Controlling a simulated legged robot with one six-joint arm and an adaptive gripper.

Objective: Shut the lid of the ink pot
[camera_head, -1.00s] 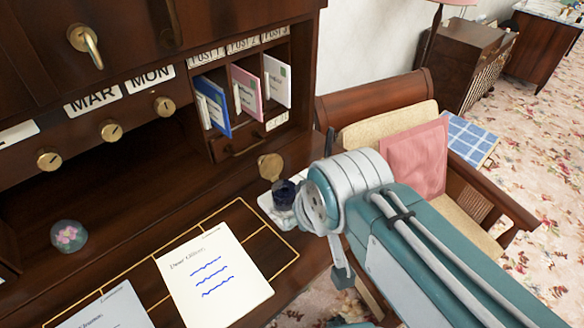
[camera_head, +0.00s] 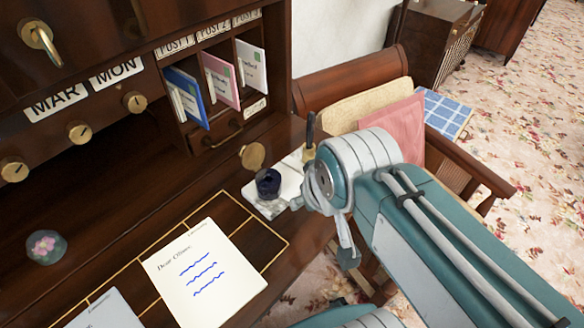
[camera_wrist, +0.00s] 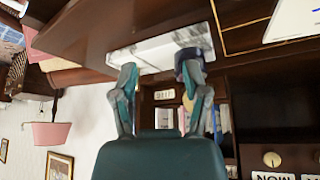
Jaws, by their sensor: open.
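The ink pot (camera_head: 268,183) is a small dark blue pot on a white marble-like stand (camera_head: 290,186) at the desk's right end. A round brass disc (camera_head: 253,156) stands upright just behind it; it looks like the raised lid, but I cannot see a hinge. In the wrist view, the pot (camera_wrist: 188,72) shows behind my gripper's right finger, partly hidden. My gripper (camera_wrist: 160,64) is open and empty, its fingers spread before the stand. I cannot tell whether the right finger touches the pot. In the head view my arm mostly hides the gripper.
A dark pen (camera_head: 310,132) stands upright at the back of the stand. A letter (camera_head: 205,270) lies on the desk to the left, near a glass paperweight (camera_head: 46,247). Card slots (camera_head: 232,85) rise behind. A chair with a pink cushion (camera_head: 398,130) is at the right.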

